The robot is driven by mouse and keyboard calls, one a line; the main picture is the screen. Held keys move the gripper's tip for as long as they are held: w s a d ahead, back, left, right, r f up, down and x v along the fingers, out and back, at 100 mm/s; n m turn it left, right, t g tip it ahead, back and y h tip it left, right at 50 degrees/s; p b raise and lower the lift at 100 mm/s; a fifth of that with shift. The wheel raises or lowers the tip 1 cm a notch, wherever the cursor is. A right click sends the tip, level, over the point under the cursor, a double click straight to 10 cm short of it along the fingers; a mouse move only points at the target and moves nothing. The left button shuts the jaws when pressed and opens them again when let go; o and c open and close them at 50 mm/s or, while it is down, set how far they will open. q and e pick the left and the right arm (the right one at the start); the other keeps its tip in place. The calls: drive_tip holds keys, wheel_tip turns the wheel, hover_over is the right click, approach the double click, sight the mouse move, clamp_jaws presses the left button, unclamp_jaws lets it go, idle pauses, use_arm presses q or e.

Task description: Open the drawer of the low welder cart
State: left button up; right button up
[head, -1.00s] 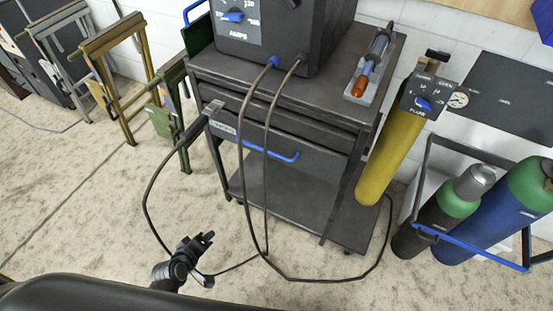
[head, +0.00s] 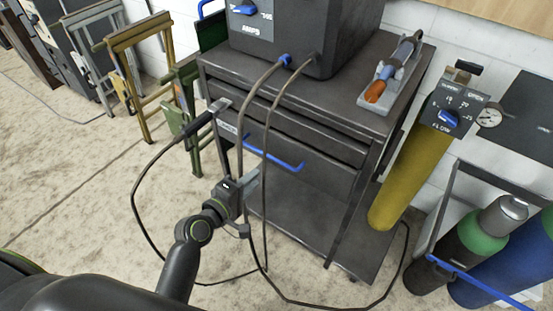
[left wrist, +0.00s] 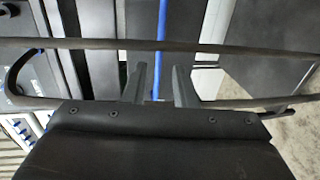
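The low welder cart (head: 330,215) is a dark grey metal cart with drawer fronts. Its lowest drawer front (head: 330,172) carries a blue bar handle (head: 278,155) and looks shut. My left gripper (head: 248,182) is just below and left of the handle in the head view, near the hanging cables. In the left wrist view its two fingers (left wrist: 159,70) are apart with nothing held. The blue handle (left wrist: 162,30) runs upright in that view, lined up between the fingers. Whether it lies between them in depth I cannot tell. My right gripper is not in view.
Two cables (head: 264,130) hang from the welder (head: 310,35) in front of the drawer; they cross the left wrist view. A clamp (head: 212,112) sits at the cart's left edge. A yellow cylinder (head: 405,180) stands right. Stands (head: 140,75) are at left; floor in front holds a looped cable.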

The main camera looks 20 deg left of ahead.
sight(276, 159)
use_arm(q)
drive_tip(key=x, duration=1.1)
drive_tip(key=shift+w+d, duration=0.1)
drive_tip(key=shift+w, duration=0.2)
clamp_jaws()
